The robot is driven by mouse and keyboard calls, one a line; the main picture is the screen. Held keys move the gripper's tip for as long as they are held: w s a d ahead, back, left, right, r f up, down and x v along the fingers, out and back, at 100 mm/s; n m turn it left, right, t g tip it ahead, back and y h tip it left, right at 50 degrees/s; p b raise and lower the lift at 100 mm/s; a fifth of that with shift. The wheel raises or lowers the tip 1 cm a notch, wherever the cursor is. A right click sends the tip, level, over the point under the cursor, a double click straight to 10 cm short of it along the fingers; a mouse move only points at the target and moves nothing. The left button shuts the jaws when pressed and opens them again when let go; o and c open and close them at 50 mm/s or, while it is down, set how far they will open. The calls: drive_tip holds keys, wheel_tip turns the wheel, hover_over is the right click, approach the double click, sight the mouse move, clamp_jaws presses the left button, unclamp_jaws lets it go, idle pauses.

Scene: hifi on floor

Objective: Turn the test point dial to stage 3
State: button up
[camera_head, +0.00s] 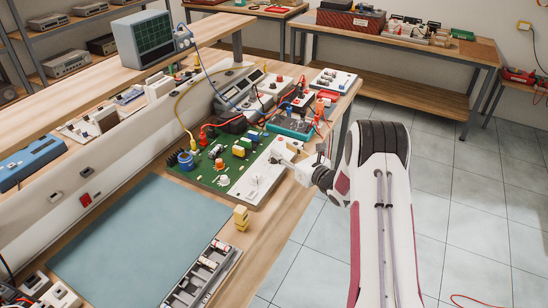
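A green circuit board (208,172) lies on the wooden workbench, with a white panel (262,187) along its right side. The panel carries small dark marks. A small white round knob (224,181) stands near the board's front edge. I cannot tell which part is the test point dial, and no stage numbers are readable. My arm reaches in from the right, and my gripper (284,158) is over the panel's far right part. Its fingertips are too small to tell whether they are open or touching anything.
Cables, a blue coil (186,161) and several coloured parts crowd the board. A yellow block (241,217) and a grey parts tray (205,272) stand in front. The blue-grey mat (140,235) is clear. An oscilloscope (150,38) sits on the shelf above.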

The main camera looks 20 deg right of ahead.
drive_tip(key=f+n+y, duration=0.1)
drive_tip(key=d+n+y, duration=0.1)
drive_tip(key=y, duration=0.1)
drive_tip(key=shift+s+d+f, duration=0.1)
drive_tip(key=shift+s+f, duration=0.25)
drive_tip(key=shift+s, duration=0.05)
drive_tip(key=shift+s+d+f+n+g+y, duration=0.2)
drive_tip(key=shift+s+f+n+g+y, duration=0.2)
drive_tip(key=shift+s+f+n+y, duration=0.25)
drive_tip(key=shift+s+d+f+n+g+y, duration=0.2)
drive_tip(key=shift+s+f+n+g+y, duration=0.2)
drive_tip(key=shift+s+y, duration=0.35)
drive_tip(key=shift+w, duration=0.15)
drive_tip(key=shift+w+a, duration=0.1)
drive_tip(key=shift+x, duration=3.75)
clamp_jaws()
